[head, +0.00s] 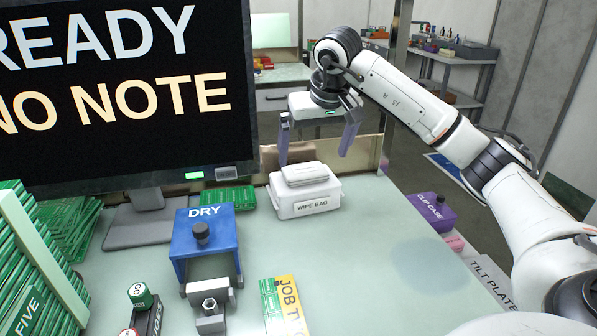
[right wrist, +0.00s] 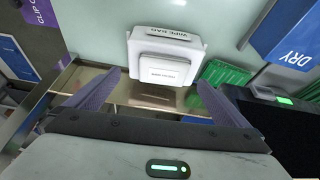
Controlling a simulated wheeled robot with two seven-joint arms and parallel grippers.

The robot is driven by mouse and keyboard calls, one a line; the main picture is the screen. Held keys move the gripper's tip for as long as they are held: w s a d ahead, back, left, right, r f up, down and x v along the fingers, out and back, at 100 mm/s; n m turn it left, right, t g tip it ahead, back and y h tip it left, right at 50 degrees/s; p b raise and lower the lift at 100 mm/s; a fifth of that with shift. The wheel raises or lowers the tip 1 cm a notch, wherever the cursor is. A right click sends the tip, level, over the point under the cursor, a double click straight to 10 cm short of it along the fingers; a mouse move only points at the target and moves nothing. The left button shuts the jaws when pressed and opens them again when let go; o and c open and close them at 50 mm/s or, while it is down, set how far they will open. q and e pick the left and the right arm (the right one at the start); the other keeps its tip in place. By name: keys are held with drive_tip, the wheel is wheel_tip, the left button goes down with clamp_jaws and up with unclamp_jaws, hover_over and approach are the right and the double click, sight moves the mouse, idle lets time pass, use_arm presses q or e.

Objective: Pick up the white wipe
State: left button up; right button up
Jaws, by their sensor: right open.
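The white wipe (head: 305,173) is a flat white block on top of a white box labelled WIPE BAG (head: 318,204), near the back edge of the table. In the right wrist view the wipe (right wrist: 165,72) lies on the box (right wrist: 190,48), with small print on its face that is too small to read surely. My right gripper (head: 315,154) is open and empty, fingers pointing down, above and slightly behind the wipe. In the right wrist view its two purple fingers (right wrist: 157,84) stand apart on either side of the wipe, not touching it. My left gripper is not in view.
A large monitor (head: 120,90) stands at left. A blue DRY stand (head: 205,238) and green boards (head: 228,197) are left of the box. A low ledge (head: 355,155) runs along the back edge. The table (head: 370,260) right of the box is clear. A purple case (head: 432,212) lies beyond the right edge.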

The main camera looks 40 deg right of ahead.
sight(305, 169)
drive_tip(key=shift+x, duration=0.85)
drive_tip(key=f, duration=0.1)
drive_tip(key=w+f, duration=0.2)
drive_tip(key=shift+w+d+f, duration=0.1)
drive_tip(key=shift+w+f, duration=0.15)
drive_tip(key=shift+f, duration=0.1)
drive_tip(key=shift+w+d+f, duration=0.1)
drive_tip(key=shift+w+f, duration=0.05)
drive_tip(key=shift+f, duration=0.15)
drive_tip(key=c, duration=1.1)
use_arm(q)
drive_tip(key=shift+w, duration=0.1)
use_arm(e)
drive_tip(key=shift+r, duration=0.3)
use_arm(q)
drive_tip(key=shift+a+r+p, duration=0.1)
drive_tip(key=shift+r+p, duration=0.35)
drive_tip(key=shift+p, duration=0.15)
use_arm(e)
wheel_tip(305, 169, up, 9)
drive_tip(key=shift+r, duration=0.2)
